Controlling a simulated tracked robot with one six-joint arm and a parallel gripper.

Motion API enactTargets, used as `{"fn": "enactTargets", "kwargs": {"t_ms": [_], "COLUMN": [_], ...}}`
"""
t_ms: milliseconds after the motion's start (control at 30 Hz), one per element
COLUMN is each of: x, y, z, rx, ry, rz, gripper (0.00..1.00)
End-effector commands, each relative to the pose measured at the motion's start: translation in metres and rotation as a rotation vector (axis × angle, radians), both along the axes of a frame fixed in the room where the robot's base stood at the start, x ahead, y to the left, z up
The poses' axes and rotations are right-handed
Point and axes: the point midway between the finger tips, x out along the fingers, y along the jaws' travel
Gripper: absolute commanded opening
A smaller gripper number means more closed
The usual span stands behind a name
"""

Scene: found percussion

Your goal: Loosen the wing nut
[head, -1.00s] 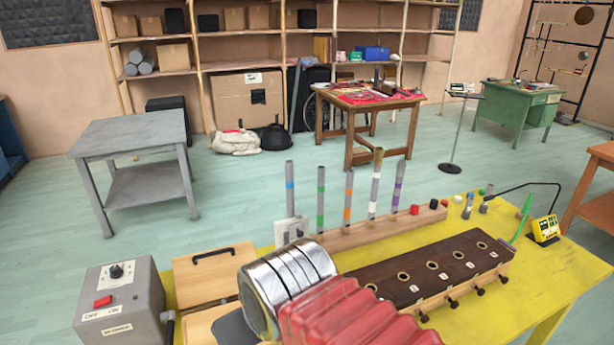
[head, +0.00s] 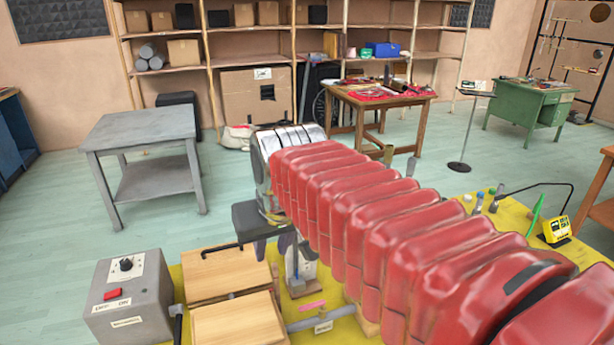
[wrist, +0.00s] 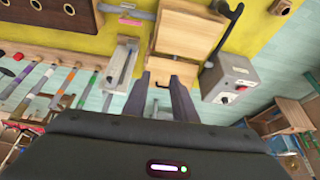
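A small pink piece (head: 312,305), which looks like the wing nut, sits beside a grey rod (head: 325,320) at the front of the yellow table. It also appears near the top of the wrist view (wrist: 131,21). It is too small to make out its wings clearly. My gripper (head: 275,252) hangs above and behind the wooden boxes, to the left of and beyond the pink piece. In the wrist view my gripper's two dark fingers (wrist: 164,76) are apart with nothing between them. In the head view my red-sleeved arm hides much of the table.
A grey control box (head: 125,295) with a red button stands at the left. Two wooden boxes (head: 222,272) lie beside it. An upright metal stand (wrist: 122,58) is close to the fingers.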

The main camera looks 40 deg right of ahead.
Motion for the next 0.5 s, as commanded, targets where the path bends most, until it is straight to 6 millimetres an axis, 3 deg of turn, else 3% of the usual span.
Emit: {"fn": "enactTargets", "kwargs": {"t_ms": [200, 500], "x": [0.045, 0.093], "y": [-0.052, -0.131], "z": [0.023, 0.041], "rx": [0.005, 0.015], "ry": [0.022, 0.047], "rz": [-0.107, -0.244], "gripper": [0.25, 0.25]}}
